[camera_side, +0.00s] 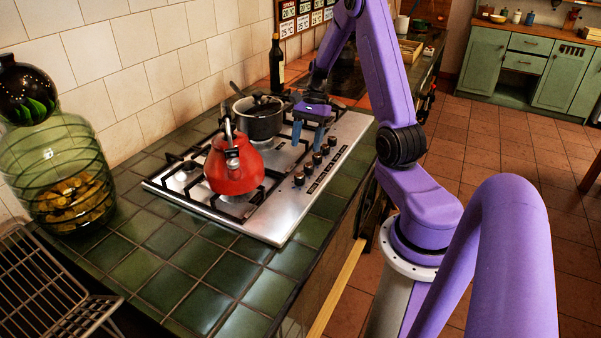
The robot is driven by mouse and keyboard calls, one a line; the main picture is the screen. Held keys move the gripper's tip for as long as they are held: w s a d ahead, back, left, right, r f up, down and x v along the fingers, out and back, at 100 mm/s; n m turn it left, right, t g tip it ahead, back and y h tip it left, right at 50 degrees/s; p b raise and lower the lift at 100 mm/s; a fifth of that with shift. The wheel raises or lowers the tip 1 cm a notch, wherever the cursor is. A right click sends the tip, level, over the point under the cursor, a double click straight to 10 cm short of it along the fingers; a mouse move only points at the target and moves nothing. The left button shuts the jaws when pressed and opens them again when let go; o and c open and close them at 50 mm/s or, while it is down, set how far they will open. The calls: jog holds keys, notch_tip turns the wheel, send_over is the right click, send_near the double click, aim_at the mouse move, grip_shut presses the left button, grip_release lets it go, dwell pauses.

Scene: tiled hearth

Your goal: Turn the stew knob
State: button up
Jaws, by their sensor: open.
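A row of several dark stove knobs (316,158) runs along the right side of the steel gas hob (270,215). None carries a label that I can read, so I cannot tell which is the stew knob. My gripper (307,134) is open, with its blue fingers pointing down over the hob, close to the far knobs. I cannot tell whether the fingers touch a knob. A red kettle (234,172) stands on a near burner.
A dark bottle (276,66) stands behind the pot by the tiled wall. A green glass jar (60,170) and a wire rack (50,285) are at the left. The green tiles (205,290) in front of the hob are clear.

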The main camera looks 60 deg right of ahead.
aim_at(300, 175)
jog(key=x, duration=1)
jog(key=shift+r, duration=0.1)
jog(key=c, duration=1)
